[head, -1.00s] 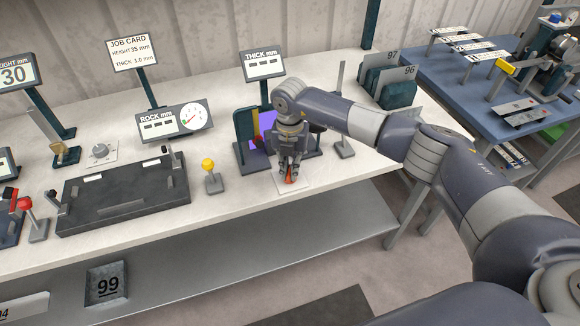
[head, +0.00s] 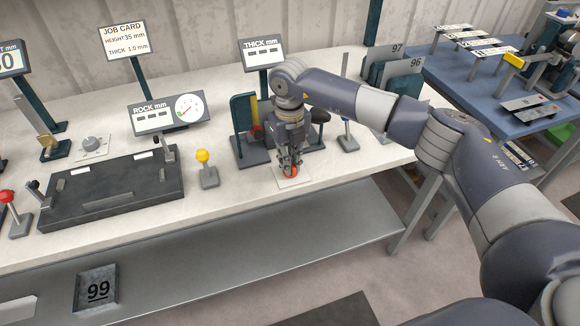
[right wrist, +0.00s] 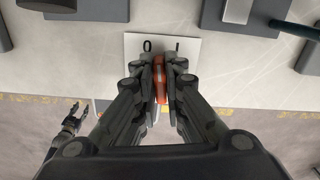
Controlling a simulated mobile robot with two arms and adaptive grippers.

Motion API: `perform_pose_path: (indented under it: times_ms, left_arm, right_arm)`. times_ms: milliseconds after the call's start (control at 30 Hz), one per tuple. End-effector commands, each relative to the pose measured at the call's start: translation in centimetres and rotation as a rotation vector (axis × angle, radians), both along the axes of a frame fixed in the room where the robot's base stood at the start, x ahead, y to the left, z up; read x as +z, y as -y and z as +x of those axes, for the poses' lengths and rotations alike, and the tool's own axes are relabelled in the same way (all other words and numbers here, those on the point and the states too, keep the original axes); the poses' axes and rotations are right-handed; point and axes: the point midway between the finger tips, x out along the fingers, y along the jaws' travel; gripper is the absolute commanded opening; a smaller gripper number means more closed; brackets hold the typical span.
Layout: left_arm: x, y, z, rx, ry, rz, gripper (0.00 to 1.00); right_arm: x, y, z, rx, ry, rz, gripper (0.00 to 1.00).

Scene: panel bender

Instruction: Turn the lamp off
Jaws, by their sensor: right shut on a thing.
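The orange-red knob (head: 291,173) sits on a small white plate (head: 306,179) near the bench's front edge. My right gripper (head: 290,168) is shut on the knob from above. In the right wrist view the knob (right wrist: 161,82) is between the two fingers, and the plate (right wrist: 134,44) carries the marks 0 and I. The fingers hide part of the knob, so its exact pointing is unclear. Behind my gripper stands a dark frame (head: 240,112) with a yellow edge; no purple glow shows in it. My left gripper (right wrist: 75,122) appears small at lower left in the right wrist view.
A yellow-knobbed lever (head: 203,157) stands left of the plate. A dark fixture plate (head: 110,190) lies farther left. The THICK display (head: 262,52) stands behind. Bare bench lies around the white plate.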

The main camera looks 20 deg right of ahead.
Motion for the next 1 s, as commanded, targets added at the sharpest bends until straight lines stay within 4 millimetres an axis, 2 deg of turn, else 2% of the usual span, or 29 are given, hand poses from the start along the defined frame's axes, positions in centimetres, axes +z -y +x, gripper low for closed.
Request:
perform_pose_path:
  times_ms: [33,100,400,633,1000]
  left_arm:
    - [-0.9,0.0,0.0,0.0,0.0,0.0,0.4]
    - [-1.4,0.0,0.0,0.0,0.0,0.0,0.4]
    - [-3.0,0.0,0.0,-0.001,-0.001,0.0,0.4]
    - [-3.6,0.0,-0.1,-0.001,-0.001,0.0,0.4]
    - [-3.7,0.0,-0.1,-0.001,-0.001,0.0,0.4]
  right_arm:
    - [-0.3,0.0,0.1,0.04,0.003,0.0,0.0]
    - [-0.3,0.0,0.0,0.098,0.002,-0.002,0.0]
    - [-0.1,-0.1,0.0,0.292,0.002,0.0,0.0]
    - [0.0,-0.1,0.0,0.368,0.001,0.0,0.0]
    - [0.1,-0.1,0.0,0.394,0.001,-0.001,0.0]
